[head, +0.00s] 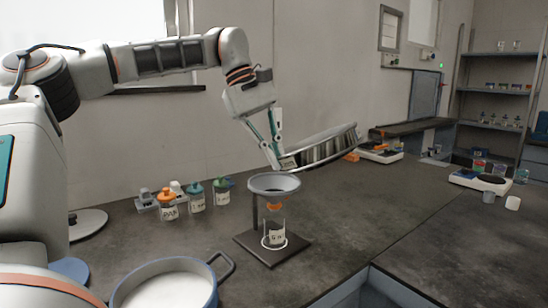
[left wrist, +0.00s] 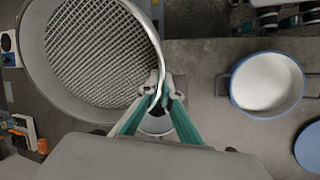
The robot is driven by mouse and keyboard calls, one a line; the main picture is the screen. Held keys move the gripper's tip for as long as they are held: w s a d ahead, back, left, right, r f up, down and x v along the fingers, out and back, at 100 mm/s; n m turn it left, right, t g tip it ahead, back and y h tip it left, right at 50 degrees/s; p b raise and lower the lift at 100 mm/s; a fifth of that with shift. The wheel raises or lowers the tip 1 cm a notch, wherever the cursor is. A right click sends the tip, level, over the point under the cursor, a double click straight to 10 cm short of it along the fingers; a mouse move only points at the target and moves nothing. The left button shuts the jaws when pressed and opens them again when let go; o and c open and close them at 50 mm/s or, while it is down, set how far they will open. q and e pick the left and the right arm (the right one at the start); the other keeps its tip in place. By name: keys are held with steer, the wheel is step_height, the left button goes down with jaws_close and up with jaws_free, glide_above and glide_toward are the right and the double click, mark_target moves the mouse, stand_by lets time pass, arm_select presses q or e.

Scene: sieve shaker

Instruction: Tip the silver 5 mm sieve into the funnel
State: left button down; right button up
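My left gripper (head: 281,163) is shut on the rim of the silver sieve (head: 328,148). The sieve is held in the air, tilted, with its gripped end low and its far end higher to the right. In the left wrist view my gripper (left wrist: 163,97) pinches the rim, and the sieve's wire mesh (left wrist: 95,50) shows no material on it. The grey funnel (head: 275,185) sits on a stand just below the gripped end, apart from it. In the left wrist view the funnel (left wrist: 157,125) is mostly hidden behind the fingers. A labelled jar (head: 274,232) stands under the funnel. My right gripper is out of view.
A blue-rimmed pan (head: 217,285) with white contents stands at the front left. Several small capped bottles (head: 196,197) stand along the wall, left of the funnel. Balances (head: 480,182) stand farther right. The bench right of the funnel is mostly clear.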

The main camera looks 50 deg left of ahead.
arm_select(q)
steer(key=shift+r+y, duration=0.15)
steer(key=shift+y, duration=0.25)
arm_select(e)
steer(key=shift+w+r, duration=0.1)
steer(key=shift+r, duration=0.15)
arm_select(q)
steer(key=shift+g, duration=0.3)
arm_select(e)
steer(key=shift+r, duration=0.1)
arm_select(q)
steer(key=y, duration=0.1)
steer(key=g+y+p, duration=0.1)
steer(key=y, duration=0.1)
steer(key=shift+d+r, duration=0.2)
steer(key=shift+r, duration=0.2)
steer(key=shift+w+a+f+g+y, duration=0.1)
steer(key=shift+f+g+y, duration=0.05)
steer(key=shift+g+y, duration=0.2)
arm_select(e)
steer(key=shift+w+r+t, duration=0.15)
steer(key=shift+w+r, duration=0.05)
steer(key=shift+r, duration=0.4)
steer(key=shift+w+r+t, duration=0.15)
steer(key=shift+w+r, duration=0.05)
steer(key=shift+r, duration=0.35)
